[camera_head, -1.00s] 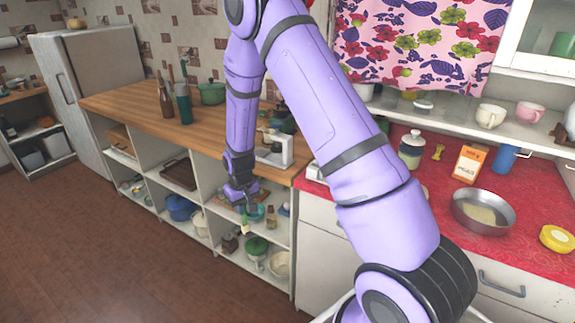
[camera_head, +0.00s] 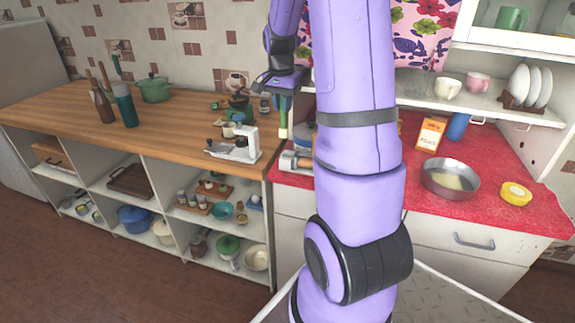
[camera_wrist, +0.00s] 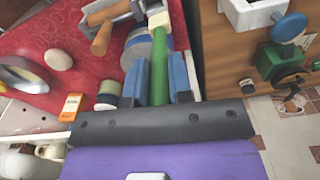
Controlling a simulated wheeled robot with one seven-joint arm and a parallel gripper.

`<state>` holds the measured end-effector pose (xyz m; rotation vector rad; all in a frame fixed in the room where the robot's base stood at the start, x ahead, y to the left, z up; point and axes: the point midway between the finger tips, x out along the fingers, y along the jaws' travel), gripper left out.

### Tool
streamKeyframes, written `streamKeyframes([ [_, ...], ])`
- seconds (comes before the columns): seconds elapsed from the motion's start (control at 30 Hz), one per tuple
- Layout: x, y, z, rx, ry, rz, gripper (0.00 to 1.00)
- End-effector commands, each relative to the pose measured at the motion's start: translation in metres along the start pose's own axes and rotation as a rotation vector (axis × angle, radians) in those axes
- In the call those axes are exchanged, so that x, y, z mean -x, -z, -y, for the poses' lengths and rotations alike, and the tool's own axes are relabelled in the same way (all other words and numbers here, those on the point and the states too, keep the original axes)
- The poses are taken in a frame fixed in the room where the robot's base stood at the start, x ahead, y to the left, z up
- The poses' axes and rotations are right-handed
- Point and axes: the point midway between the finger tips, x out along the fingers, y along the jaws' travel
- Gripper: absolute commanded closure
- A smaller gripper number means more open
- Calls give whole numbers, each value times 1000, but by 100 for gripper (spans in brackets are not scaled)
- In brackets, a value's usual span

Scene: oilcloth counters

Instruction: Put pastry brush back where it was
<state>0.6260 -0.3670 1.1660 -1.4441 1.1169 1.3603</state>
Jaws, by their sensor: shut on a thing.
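The pastry brush (camera_head: 283,118) has a green handle and a pale cream head. My gripper (camera_head: 282,103) is shut on its handle and holds it head down, in the air near where the wooden counter meets the red counter. In the wrist view, the green handle (camera_wrist: 159,72) runs between the two blue fingers, and its cream head (camera_wrist: 158,21) points away from me. My arm hides part of the red counter (camera_head: 478,205).
A white appliance (camera_head: 238,146) stands at the wooden counter's right end. A metal tool with a wooden handle (camera_wrist: 104,36) and a round blue-grey thing (camera_wrist: 131,52) lie near the brush on the red cloth. A pan (camera_head: 450,187) and orange box (camera_head: 431,134) stand right.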

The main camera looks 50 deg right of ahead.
Motion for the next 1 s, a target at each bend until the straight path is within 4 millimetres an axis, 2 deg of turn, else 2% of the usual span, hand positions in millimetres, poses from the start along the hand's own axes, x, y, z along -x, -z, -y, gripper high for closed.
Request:
streamKeyframes([
  [0.07,6,4,-9,-37,-1,0,100],
  [0.13,4,5,-12,-53,-4,2,100],
  [0.4,-40,2,-13,-55,-5,3,100],
  [0.67,-60,1,-13,-54,-4,2,100],
  [0.9,-89,0,-13,-54,-4,3,100],
  [1.0,-91,0,-12,-54,-2,0,100],
])
